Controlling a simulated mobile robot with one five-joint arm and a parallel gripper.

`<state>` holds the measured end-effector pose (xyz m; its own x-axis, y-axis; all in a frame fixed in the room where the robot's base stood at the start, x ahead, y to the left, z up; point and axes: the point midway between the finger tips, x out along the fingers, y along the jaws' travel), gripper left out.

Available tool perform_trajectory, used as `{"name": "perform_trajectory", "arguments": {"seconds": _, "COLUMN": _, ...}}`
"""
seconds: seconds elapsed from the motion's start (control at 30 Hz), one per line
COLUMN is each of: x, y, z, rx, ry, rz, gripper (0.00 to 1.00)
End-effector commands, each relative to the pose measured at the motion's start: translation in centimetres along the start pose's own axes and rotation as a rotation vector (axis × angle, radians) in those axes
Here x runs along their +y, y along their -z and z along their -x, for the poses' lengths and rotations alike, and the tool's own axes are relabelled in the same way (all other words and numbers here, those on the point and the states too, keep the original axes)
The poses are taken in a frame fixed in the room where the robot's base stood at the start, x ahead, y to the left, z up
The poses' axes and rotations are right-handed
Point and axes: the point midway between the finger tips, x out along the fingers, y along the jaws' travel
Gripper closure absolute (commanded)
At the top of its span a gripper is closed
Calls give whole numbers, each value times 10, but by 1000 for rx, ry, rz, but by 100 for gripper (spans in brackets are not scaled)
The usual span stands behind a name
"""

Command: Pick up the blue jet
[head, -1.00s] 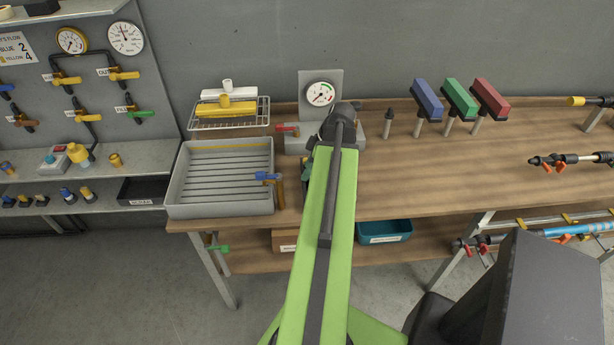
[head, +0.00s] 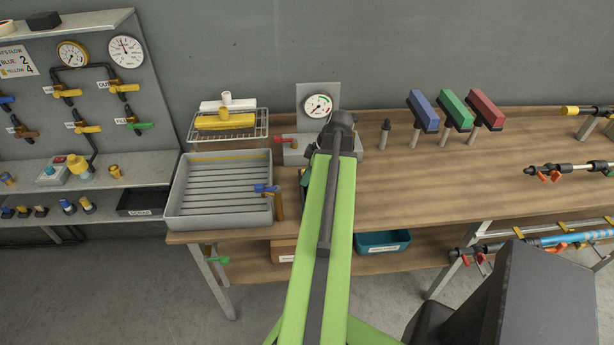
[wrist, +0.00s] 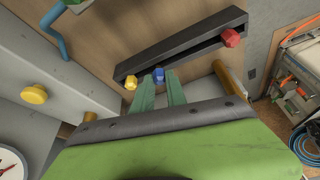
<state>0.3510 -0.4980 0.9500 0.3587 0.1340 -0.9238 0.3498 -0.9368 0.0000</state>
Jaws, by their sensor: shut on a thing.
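In the wrist view the blue jet (wrist: 158,75) is a small blue knob at the near edge of a long dark rack (wrist: 185,48). My gripper (wrist: 160,88) has its two green fingers close together with the blue jet at their tips, shut on it. I cannot tell whether the jet is clear of the rack. A yellow jet (wrist: 131,82) is just left of it, and a red jet (wrist: 230,37) is at the rack's right end.
In the head view, a grey tray (head: 218,217) and gauge (head: 318,105) are left of my arm. Blue (head: 423,110), green and red T-handled tools stand to the right. Bench space before them is clear.

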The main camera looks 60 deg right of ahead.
Motion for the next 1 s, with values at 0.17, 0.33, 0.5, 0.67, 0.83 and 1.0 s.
{"name": "perform_trajectory", "arguments": {"seconds": 0.17, "x": 1, "y": 13, "z": 36, "rx": 0, "ry": 0, "rz": -1, "gripper": 100}}
{"name": "perform_trajectory", "arguments": {"seconds": 0.33, "x": 12, "y": -17, "z": 71, "rx": 0, "ry": -1, "rz": -5, "gripper": 100}}
{"name": "perform_trajectory", "arguments": {"seconds": 0.5, "x": 22, "y": -44, "z": 107, "rx": 0, "ry": 0, "rz": -4, "gripper": 100}}
{"name": "perform_trajectory", "arguments": {"seconds": 0.67, "x": 27, "y": -61, "z": 126, "rx": 0, "ry": -1, "rz": -1, "gripper": 100}}
{"name": "perform_trajectory", "arguments": {"seconds": 0.83, "x": 29, "y": -68, "z": 131, "rx": 0, "ry": 1, "rz": 0, "gripper": 100}}
{"name": "perform_trajectory", "arguments": {"seconds": 1.0, "x": 29, "y": -68, "z": 131, "rx": 0, "ry": -3, "rz": -16, "gripper": 100}}
